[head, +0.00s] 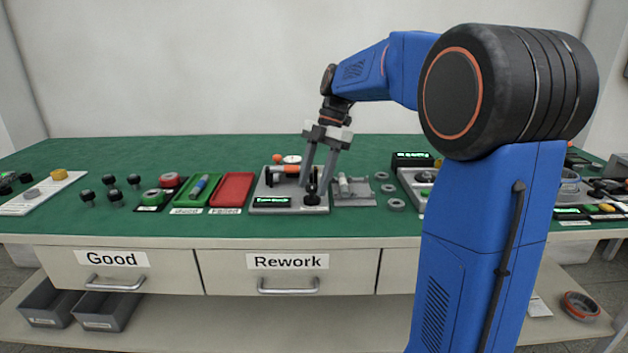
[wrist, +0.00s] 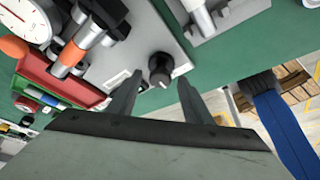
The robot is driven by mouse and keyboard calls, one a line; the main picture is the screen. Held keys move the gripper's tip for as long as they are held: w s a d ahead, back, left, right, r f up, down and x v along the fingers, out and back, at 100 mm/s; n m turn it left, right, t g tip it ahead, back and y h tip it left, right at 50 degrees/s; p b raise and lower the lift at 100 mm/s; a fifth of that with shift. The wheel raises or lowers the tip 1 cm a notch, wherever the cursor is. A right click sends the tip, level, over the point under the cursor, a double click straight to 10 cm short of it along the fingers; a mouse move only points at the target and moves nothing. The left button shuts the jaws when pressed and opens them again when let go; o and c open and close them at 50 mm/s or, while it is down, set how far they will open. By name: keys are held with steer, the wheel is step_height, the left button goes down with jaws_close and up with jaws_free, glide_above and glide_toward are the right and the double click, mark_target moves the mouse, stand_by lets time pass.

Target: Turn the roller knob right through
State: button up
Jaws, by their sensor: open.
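The roller knob (wrist: 160,68) is a round black knob with a pale mark on its face, near the edge of a grey test fixture (head: 262,200). It also shows in the head view as a small dark shape (head: 311,194), partly hidden by the fingers. My gripper (wrist: 160,79) is open, with one grey finger on each side of the knob; I see a gap on both sides. In the head view my gripper (head: 312,186) reaches down over the right part of the fixture. Nothing is held.
The fixture carries an orange-banded roller (wrist: 73,57), a white dial gauge (wrist: 22,17) and a lit display (head: 273,201). A red tray (head: 248,187) and a green tray (head: 214,187) stand left. A grey block holder (head: 353,198) stands close on the right.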

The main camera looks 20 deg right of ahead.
steer(key=c, duration=1)
steer(key=shift+c, duration=0.2)
